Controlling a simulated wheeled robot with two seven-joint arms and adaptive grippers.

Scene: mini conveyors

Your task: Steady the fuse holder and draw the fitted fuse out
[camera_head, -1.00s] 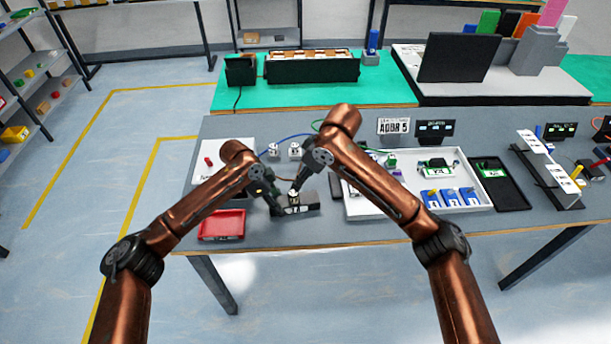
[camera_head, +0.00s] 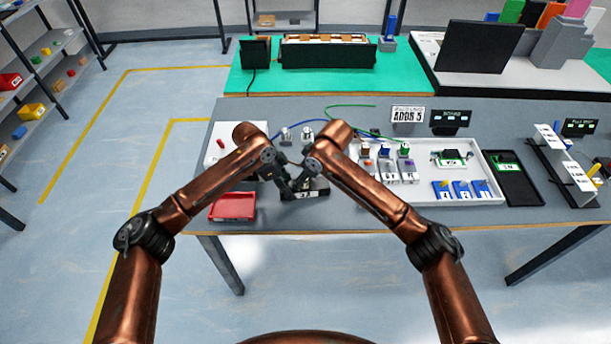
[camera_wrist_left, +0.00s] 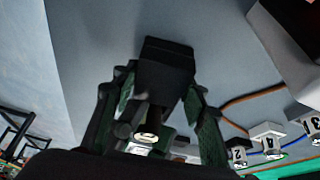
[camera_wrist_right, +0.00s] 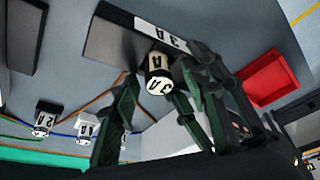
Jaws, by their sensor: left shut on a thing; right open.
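The fuse holder (camera_head: 308,195) is a dark block with a white label, lying on the grey table. It also shows in the left wrist view (camera_wrist_left: 165,68) and the right wrist view (camera_wrist_right: 118,42). The fitted fuse (camera_wrist_right: 158,76) is a white cylinder marked 3A, standing at the holder. My left gripper (camera_head: 284,188) is shut on the holder, its fingers (camera_wrist_left: 160,95) on both sides of the block. My right gripper (camera_wrist_right: 155,95) is open, its fingertips close around the fuse. In the head view the arms largely hide the fuse.
A red tray (camera_head: 232,219) lies left of the holder. A white tray (camera_head: 430,200) with coloured modules is close on the right, with a black tray (camera_head: 527,196) beyond. Small numbered white blocks (camera_wrist_right: 45,118) and wires lie behind the holder.

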